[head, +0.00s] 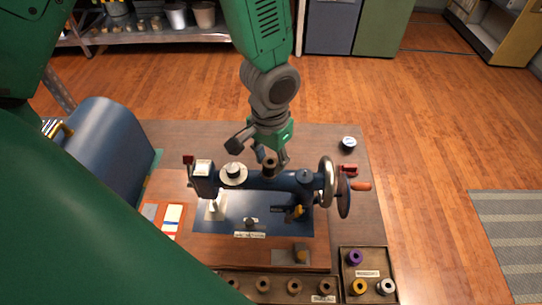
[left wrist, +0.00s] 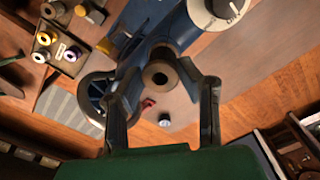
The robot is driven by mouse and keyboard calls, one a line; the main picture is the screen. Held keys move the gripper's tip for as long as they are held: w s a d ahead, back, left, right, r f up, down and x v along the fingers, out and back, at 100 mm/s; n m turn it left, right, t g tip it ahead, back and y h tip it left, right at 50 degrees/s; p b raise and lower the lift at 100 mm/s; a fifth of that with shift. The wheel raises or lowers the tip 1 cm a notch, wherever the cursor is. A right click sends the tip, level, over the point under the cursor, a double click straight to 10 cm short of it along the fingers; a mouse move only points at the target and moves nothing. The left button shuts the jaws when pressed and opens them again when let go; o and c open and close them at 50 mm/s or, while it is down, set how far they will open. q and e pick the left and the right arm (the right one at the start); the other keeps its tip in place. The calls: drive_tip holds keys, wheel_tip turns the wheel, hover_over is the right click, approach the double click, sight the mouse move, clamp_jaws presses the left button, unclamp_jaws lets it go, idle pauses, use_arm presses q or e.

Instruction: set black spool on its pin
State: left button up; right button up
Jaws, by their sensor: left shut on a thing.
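The black spool (head: 270,165) is dark with a brown end. My left gripper (head: 272,158) is shut on it, just over the arm of the dark blue sewing machine (head: 258,183). In the left wrist view the spool (left wrist: 160,75) shows its brown end and centre hole between the two fingertips (left wrist: 163,66). The machine's arm lies close behind it there. I cannot make out the pin, nor tell whether the spool touches the machine. My right gripper is not in view.
The machine's handwheel (head: 327,182) stands to the right, with a white disc (head: 233,174) to the left on its top. Trays (head: 345,272) of spools line the front. A blue rounded cover (head: 105,150) stands at left. A small round tin (head: 348,143) sits at the back right.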

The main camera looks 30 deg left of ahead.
use_arm(q)
drive_tip(key=o, duration=1.2)
drive_tip(key=shift+d, duration=0.2)
drive_tip(key=shift+r, duration=0.15)
wheel_tip(320, 180, up, 12)
drive_tip(key=shift+f, duration=0.15)
